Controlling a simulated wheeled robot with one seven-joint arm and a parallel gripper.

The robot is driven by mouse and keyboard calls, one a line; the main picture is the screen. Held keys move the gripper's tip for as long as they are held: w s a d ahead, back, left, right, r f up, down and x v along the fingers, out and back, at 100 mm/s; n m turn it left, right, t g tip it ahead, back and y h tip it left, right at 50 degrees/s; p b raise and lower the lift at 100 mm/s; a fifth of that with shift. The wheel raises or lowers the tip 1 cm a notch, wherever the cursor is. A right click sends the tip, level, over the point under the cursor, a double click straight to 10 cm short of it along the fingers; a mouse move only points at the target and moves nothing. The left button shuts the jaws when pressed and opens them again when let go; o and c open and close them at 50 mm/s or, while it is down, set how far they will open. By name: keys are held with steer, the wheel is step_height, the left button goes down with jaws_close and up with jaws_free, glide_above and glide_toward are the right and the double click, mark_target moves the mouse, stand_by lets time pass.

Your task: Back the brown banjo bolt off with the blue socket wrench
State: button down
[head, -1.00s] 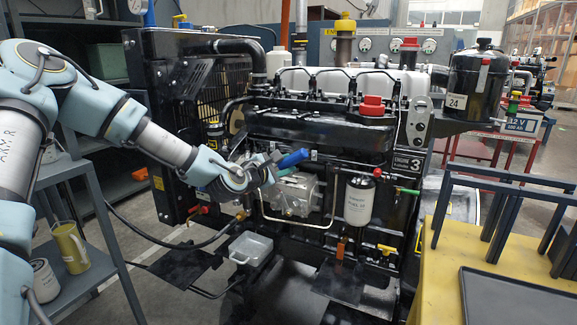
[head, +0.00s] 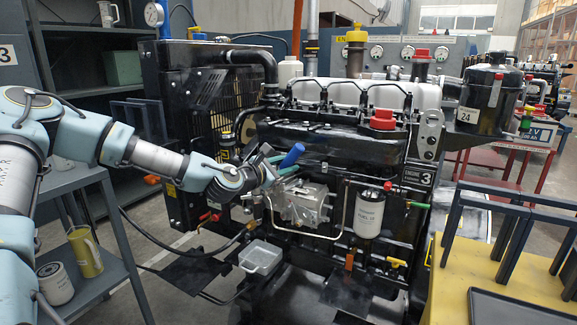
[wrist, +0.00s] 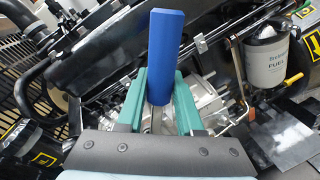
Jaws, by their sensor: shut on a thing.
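My gripper (head: 270,168) is at the left side of the engine's fuel pump, in front of the black engine block. It is shut on the blue socket wrench (head: 291,155), whose handle sticks up to the right. In the wrist view the blue handle (wrist: 165,55) stands between the two green fingers (wrist: 158,105), tilted slightly. The wrench's socket end is hidden behind the gripper. I cannot make out the brown banjo bolt in either view. The silver pump body (head: 303,205) is just right of and below the gripper.
A white fuel filter (head: 369,210) hangs to the right, with a pale pipe beside it. A small grey tray (head: 261,257) sits below the pump. A yellow workbench (head: 450,285) with black stands is at the right; a grey shelf cart (head: 100,260) is at the left.

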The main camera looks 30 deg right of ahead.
steer(key=shift+a, duration=0.15)
steer(key=shift+s+a, duration=0.35)
steer(key=shift+a, duration=0.2)
stand_by(0.5)
steer(key=s+d+f+m+t+y+b, duration=0.1)
steer(key=s+f+m+b, duration=0.1)
steer(key=f+m+b, duration=0.1)
steer(key=s+d+f+m+t+b, duration=0.1)
steer(key=s+f+m+b, duration=0.1)
steer(key=f+m+b, duration=0.2)
steer(key=shift+s+d+f+m+y, duration=0.4)
steer(key=shift+f+m, duration=0.7)
steer(key=shift+f, duration=0.8)
steer(key=shift+b+x, duration=0.3)
steer(key=shift+x, duration=0.45)
stand_by(0.9)
